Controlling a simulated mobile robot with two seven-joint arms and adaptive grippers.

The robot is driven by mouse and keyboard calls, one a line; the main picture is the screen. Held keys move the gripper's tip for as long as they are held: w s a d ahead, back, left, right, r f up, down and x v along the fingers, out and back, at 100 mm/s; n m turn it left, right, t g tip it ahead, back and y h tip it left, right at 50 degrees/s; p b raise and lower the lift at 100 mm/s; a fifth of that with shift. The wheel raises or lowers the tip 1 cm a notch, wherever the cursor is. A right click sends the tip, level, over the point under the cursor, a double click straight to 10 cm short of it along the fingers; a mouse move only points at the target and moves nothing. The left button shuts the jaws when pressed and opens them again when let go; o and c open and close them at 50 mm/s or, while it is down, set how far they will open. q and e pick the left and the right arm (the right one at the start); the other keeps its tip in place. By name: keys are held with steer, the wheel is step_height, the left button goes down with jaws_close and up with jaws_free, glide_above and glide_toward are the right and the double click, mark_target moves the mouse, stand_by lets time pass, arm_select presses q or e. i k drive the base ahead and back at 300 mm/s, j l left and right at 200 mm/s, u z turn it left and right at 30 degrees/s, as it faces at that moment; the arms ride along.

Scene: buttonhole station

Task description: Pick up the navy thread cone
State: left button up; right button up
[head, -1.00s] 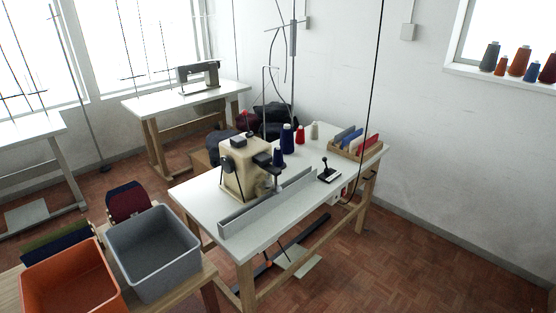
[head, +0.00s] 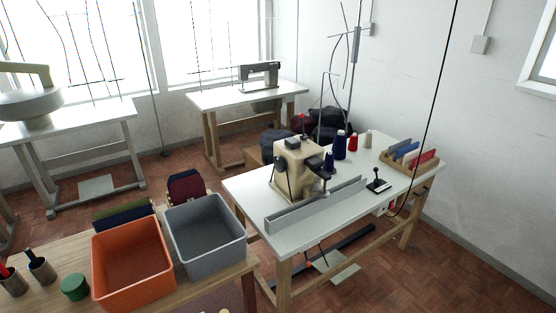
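A navy thread cone (head: 340,146) stands upright on the white sewing table (head: 240,190), behind the cream machine (head: 297,170). A smaller dark navy cone or spool (head: 328,162) shows just in front of it, close to the machine head; I cannot tell whether it sits on the machine. A red cone (head: 353,143) and a beige cone (head: 368,139) stand to the right of the navy cone. Neither of my grippers is in view.
A grey fence (head: 315,205) runs along the table front. A wooden rack (head: 408,160) of coloured pieces is at its right. An orange bin (head: 130,265) and a grey bin (head: 205,232) stand on a wooden bench at lower left. A black cable hangs at the table's right.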

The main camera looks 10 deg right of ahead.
mark_target(329, 159)
steer(key=i+l+u, duration=0.15)
steer(key=l+u, duration=0.35)
steer(key=i+l+u, duration=0.1)
steer(key=l+u, duration=0.8)
steer(key=l, duration=0.5)
steer(key=l+u, duration=0.1)
steer(key=l, duration=0.45)
steer(key=k+l+u, duration=0.1)
steer(key=l, duration=0.4)
steer(key=k, duration=0.05)
